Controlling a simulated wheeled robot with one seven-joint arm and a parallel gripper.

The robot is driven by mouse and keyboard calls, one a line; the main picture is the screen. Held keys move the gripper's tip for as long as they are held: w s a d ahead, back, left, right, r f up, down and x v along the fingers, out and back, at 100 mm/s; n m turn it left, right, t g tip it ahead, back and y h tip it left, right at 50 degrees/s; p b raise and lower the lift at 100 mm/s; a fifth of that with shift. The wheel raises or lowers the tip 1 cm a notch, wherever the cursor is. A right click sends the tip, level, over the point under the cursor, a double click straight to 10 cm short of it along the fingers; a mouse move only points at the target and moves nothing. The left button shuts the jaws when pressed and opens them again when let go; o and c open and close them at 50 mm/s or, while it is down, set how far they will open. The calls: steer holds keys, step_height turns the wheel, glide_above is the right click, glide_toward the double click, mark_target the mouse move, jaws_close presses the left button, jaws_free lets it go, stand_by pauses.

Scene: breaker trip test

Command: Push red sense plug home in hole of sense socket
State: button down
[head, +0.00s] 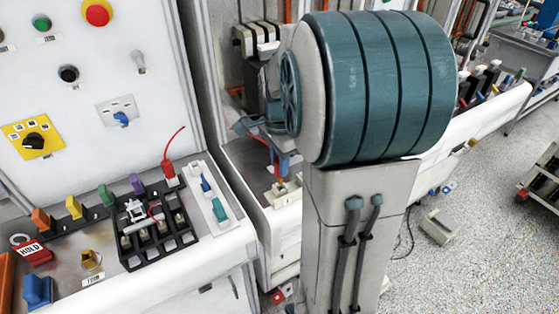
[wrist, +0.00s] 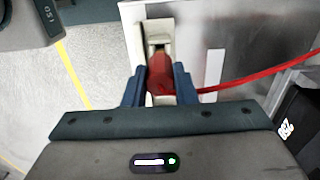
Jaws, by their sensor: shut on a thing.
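My gripper (wrist: 160,90) has its blue fingers shut on the red sense plug (wrist: 160,72) in the wrist view. A red cable (wrist: 252,80) leads off from it to the right. The plug's far end points at the cream sense socket (wrist: 140,34), and a brownish tip shows at the socket opening. I cannot tell how deep the plug sits. In the head view my gripper (head: 283,164) is above the small cream socket (head: 286,192) on the middle bench, with a bit of the red plug (head: 276,168) showing. My arm hides much of that bench.
Another red plug (head: 171,172) with a red lead stands on the left bench. Near it are a black rack (head: 130,262), coloured blocks and a red HOLD tag (head: 32,252). A panel with knobs (head: 95,90) rises behind. The speckled floor at right is mostly open.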

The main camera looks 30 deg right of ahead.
steer(key=shift+f+b, duration=1.5)
steer(key=shift+f, duration=0.55)
steer(key=c, duration=1.1)
jaws_free()
steer(key=shift+r, duration=0.1)
step_height(320, 180, up, 14)
steer(key=shift+f, duration=0.2)
steer(key=shift+a, duration=0.1)
steer(key=s+a+f+n+t, duration=0.2)
steer(key=s+a+f+n, duration=0.7)
steer(key=n, duration=0.7)
steer(key=s+a, duration=0.2)
steer(key=s, duration=0.1)
steer(key=shift+a+f+n+t, duration=0.2)
steer(key=shift+n+t, duration=0.1)
steer(key=shift+t, duration=0.1)
steer(key=shift+s+a+f+n, duration=0.2)
steer(key=shift+s+f+n, duration=0.15)
steer(key=shift+n, duration=0.15)
steer(key=shift+c, duration=0.3)
